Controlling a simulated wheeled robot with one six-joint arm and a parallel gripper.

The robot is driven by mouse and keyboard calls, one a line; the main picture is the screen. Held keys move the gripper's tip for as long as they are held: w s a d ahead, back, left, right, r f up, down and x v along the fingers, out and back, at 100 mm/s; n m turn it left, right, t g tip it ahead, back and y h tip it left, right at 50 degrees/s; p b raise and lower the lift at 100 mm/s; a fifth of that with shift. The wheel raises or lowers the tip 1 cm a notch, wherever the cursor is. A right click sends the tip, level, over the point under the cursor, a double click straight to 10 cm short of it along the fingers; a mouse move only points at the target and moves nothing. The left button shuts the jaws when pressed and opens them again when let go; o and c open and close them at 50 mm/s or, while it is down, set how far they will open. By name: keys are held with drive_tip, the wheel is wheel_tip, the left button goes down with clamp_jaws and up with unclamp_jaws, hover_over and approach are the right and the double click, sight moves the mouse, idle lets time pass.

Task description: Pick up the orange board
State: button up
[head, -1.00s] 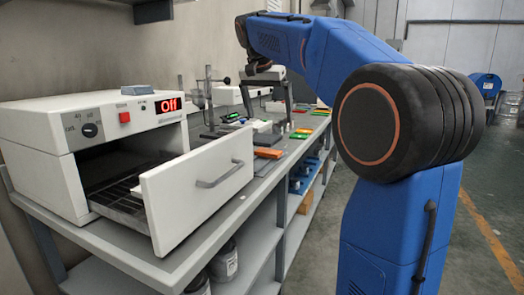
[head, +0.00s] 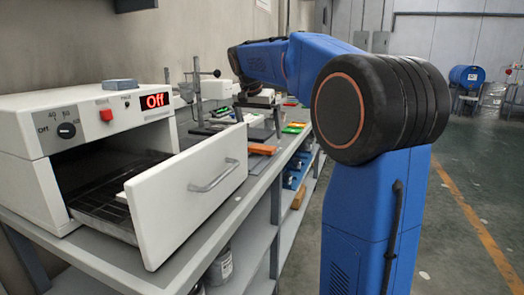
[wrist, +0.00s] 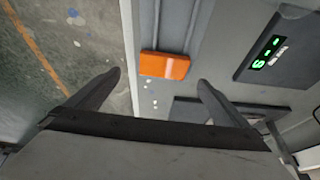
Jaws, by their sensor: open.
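The orange board (head: 262,149) lies flat on the grey bench, beyond the open drawer in the head view. In the wrist view the orange board (wrist: 165,65) shows whole, near the bench edge and beyond the fingertips. My gripper (wrist: 159,79) is open and empty, with one finger on each side of the board's line. The board is apart from both fingers; its exact distance is hard to tell. In the head view my gripper is mostly hidden among my arm and the bench items.
A white oven (head: 90,130) with its drawer (head: 190,195) pulled out stands at the near bench end. A clamp stand (head: 197,90) rises behind the board. A dark device with a green display (wrist: 262,62) is right of the board in the wrist view. Open floor (head: 445,240) lies right.

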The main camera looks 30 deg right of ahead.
sight(262, 147)
drive_tip(key=shift+w+a+x, duration=0.1)
drive_tip(key=shift+a+x, duration=0.1)
drive_tip(key=shift+x, duration=1.45)
drive_tip(key=shift+w+a+x, duration=0.1)
drive_tip(key=shift+a+x, duration=0.1)
drive_tip(key=shift+x, duration=1.5)
drive_tip(key=c, duration=1.2)
